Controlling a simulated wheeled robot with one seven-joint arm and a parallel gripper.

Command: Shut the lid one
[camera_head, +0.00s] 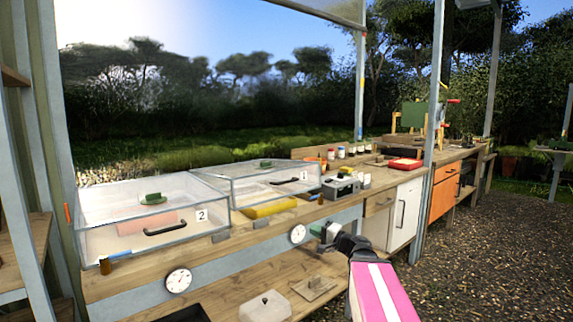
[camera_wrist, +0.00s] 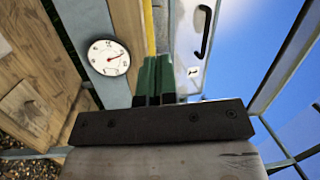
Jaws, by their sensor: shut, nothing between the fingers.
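Lid one (camera_head: 245,184) is the clear panel marked 1, with a black handle (camera_head: 285,181), on the right-hand clear box on the bench. I cannot tell from this angle how far it stands open. My gripper (camera_head: 322,232) is in front of the bench edge, below and to the right of that box, apart from it. Its green fingers (camera_wrist: 157,80) are together and empty.
A second clear box (camera_head: 140,215), marked 2, stands left of it. A yellow block (camera_head: 270,208) shows at box one's front. A grey device (camera_head: 341,187) stands to its right. Dials (camera_head: 298,233) sit on the bench front. A lower shelf (camera_head: 225,303) holds small items.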

